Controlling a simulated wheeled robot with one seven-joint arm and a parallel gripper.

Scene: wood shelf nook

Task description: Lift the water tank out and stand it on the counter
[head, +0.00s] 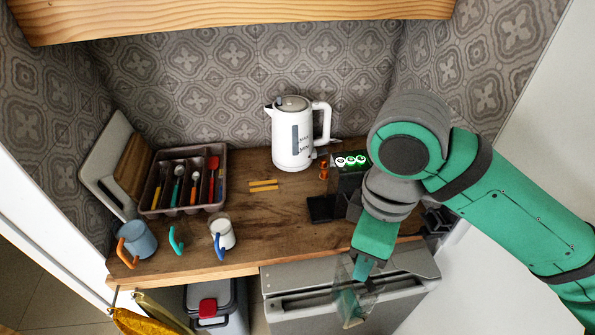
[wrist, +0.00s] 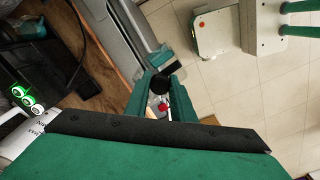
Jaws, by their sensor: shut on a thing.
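The water tank (head: 345,268) is a clear see-through box in the head view. It hangs in front of the counter's front edge, at the right, before a grey appliance. My gripper (head: 358,285) points down and is shut on the tank; its green fingers show through the clear wall. In the wrist view, the fingers of my gripper (wrist: 162,105) show with a dark piece and a small red spot between them; the tank's outline is hard to make out there. The black coffee machine (head: 348,182) with several round green-and-white buttons stands on the counter (head: 270,225), partly hidden by my arm.
A white kettle (head: 290,140) stands at the back. A cutlery tray (head: 160,165), mugs (head: 138,240) and cutting boards (head: 112,155) fill the left. The counter's middle is mostly clear, with two yellow sticks (head: 263,186). The grey appliance (head: 300,275) is below the edge.

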